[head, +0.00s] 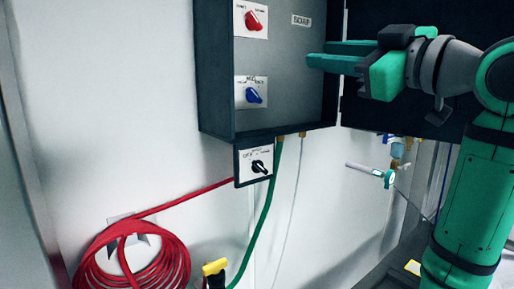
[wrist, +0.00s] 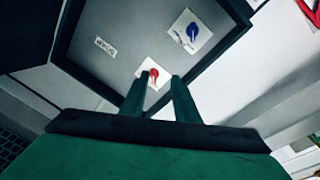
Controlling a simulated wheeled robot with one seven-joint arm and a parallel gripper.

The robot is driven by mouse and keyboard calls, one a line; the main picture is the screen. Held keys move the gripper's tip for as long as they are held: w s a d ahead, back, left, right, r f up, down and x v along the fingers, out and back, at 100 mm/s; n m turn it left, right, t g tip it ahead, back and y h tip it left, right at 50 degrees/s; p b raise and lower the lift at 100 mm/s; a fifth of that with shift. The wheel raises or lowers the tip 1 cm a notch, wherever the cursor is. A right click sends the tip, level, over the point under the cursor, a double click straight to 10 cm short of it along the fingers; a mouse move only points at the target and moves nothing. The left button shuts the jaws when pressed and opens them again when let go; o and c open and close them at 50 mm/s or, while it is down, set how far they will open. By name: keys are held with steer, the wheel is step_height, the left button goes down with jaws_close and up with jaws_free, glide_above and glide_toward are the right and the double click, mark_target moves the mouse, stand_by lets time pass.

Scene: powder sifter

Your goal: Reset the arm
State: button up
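My gripper (head: 318,53) is at the upper right in the head view, with its two green fingers pointing left across the front of a grey control box (head: 290,95). The fingers are apart, with nothing between them. In the head view the red knob (head: 253,20) is well to the left of the fingertips. In the wrist view, my gripper (wrist: 160,78) points toward the box, and the red knob (wrist: 153,74) shows beyond the fingertips. The blue knob (head: 253,95) is lower on the box; it also shows in the wrist view (wrist: 192,32).
A small panel with a black knob (head: 259,167) hangs below the box. A coiled red hose (head: 135,265) is on the white wall at lower left. A green hose (head: 266,210) runs down from the box.

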steer(key=w+d+f+m+t+h, duration=0.2)
steer(key=w+f+m, duration=0.3)
steer(key=f, duration=0.9)
steer(key=w+d+f+m+t+h, duration=0.1)
steer(key=w+d+f+m+h, duration=0.15)
steer(key=w+f, duration=0.8)
steer(key=s+a+f+m+h, duration=0.2)
steer(key=f, duration=1)
steer(key=s+a+f+m+h, duration=0.1)
steer(key=s+f+m, duration=0.15)
steer(key=f, duration=0.85)
steer(key=s+a+f+m+h, duration=0.2)
steer(key=f, duration=1)
steer(key=s+a+f+m+g+h, duration=0.1)
steer(key=s+a+f, duration=0.2)
steer(key=s+f, duration=0.7)
steer(key=s+a+f+m+g+h, duration=0.1)
steer(key=s+a+f, duration=0.3)
steer(key=s+f, duration=0.55)
steer(key=s+a+n+g, duration=0.1)
steer(key=s+a, duration=0.1)
steer(key=s, duration=1.2)
steer(key=s+a+n, duration=0.2)
steer(key=s+a, duration=0.1)
steer(key=s, duration=1.1)
steer(key=shift+s+a+r+g+y, duration=0.15)
steer(key=shift+s+r+g+y, duration=0.2)
steer(key=shift+r+g+y, duration=0.1)
